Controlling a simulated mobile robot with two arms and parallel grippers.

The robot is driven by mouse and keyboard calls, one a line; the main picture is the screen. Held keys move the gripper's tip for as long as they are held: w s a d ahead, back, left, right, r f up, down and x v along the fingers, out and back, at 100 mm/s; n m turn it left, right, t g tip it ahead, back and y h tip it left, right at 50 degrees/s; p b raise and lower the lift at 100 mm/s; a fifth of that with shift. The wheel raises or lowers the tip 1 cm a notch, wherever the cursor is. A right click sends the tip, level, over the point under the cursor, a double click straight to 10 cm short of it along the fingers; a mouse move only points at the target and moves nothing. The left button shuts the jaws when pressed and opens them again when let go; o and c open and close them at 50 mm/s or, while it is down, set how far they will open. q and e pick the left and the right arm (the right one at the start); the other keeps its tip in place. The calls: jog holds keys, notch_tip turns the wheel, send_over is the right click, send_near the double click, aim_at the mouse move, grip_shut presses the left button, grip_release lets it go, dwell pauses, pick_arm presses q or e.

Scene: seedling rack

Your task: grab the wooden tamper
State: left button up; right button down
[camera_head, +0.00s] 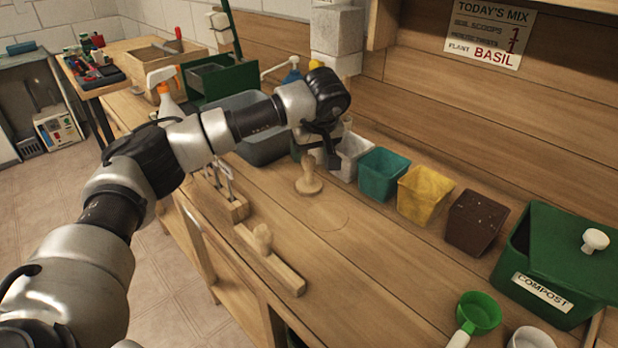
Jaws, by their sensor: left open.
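The wooden tamper (308,182) is a small pale turned piece standing upright on the workbench, left of the row of pots. My left gripper (322,156) is open, pointing down over the tamper's upper part. In this view the gripper covers the tamper's top, so I cannot tell whether the fingers are around it or only above or behind it. My right gripper is not in view.
White, teal (382,174), yellow (424,193) and brown (476,223) pots line the right side. A green compost bin (551,257) and green scoop (479,312) lie beyond. A wooden strip with a knob (270,258) sits near the front edge. The middle bench is clear.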

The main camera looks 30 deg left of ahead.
aim_at(308, 164)
pick_arm(q)
jog(key=x, duration=0.5)
jog(key=shift+s+f, duration=0.15)
jog(key=shift+f, duration=0.25)
jog(key=shift+c, duration=0.4)
jog(key=c, duration=1)
